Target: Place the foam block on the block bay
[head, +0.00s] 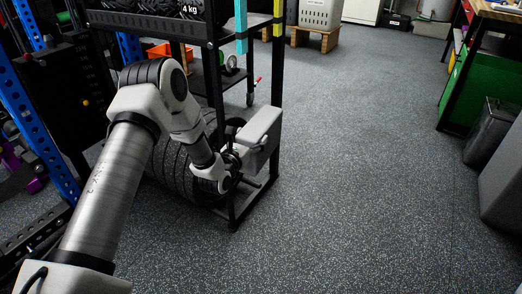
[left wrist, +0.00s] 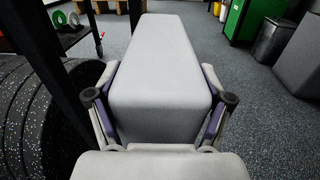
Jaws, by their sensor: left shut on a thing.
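The foam block (head: 262,125) is a light grey, long box at the black rack's near post in the head view. In the left wrist view the foam block (left wrist: 162,60) fills the middle and points away from me. My left gripper (head: 241,156) is shut on its near end; in the left wrist view the fingers of the left gripper (left wrist: 162,102) press on both sides. The block is held in the air, above the rack's low base frame. I cannot tell which part is the block bay. My right gripper is not in view.
Blue uprights (head: 42,130) are at the left. A dark bin (head: 489,132) and green cabinet (head: 462,88) stand right. The middle floor (head: 355,150) is clear.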

